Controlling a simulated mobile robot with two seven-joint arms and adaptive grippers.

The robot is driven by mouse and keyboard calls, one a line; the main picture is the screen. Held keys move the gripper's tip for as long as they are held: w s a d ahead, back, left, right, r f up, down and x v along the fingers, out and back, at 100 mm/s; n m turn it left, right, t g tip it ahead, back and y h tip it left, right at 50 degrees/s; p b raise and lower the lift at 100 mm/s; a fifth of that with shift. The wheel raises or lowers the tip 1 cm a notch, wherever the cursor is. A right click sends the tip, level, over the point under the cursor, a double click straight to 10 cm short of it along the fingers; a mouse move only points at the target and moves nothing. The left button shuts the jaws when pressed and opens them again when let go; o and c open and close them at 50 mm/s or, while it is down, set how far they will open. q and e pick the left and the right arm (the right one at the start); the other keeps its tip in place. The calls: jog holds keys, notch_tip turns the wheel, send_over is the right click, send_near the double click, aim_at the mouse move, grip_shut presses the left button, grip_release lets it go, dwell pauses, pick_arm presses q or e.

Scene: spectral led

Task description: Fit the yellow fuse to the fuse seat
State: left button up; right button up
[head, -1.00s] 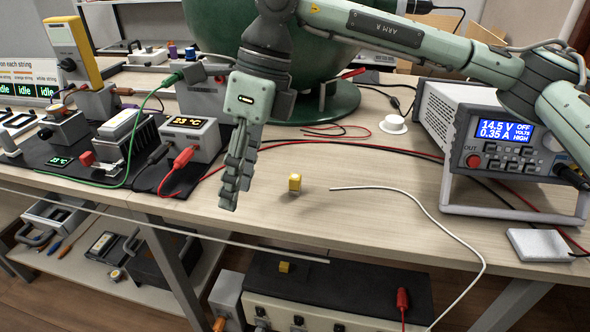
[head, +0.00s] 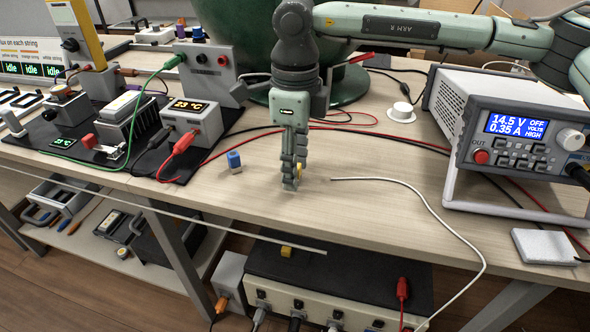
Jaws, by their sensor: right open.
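The yellow fuse (head: 299,171) stands on the wooden bench top, mostly hidden behind my right gripper's fingers. My right gripper (head: 290,186) points down at it with its fingers open. The frame does not show clearly whether the fingers straddle the fuse or touch it. A small yellow block (head: 287,251) sits on top of a black-topped box (head: 345,276) below the bench's front edge. I cannot tell which part is the fuse seat. My left gripper is not in view.
A blue block (head: 234,161) stands left of my right gripper. A white cable (head: 400,183) curves over the bench to the right. A power supply (head: 520,135) stands at right. The temperature display box (head: 192,120) and red leads lie at left and behind.

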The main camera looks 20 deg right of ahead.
jog(key=shift+c, duration=0.3)
grip_shut()
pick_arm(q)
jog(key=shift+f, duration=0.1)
pick_arm(e)
jog(key=shift+r, duration=0.1)
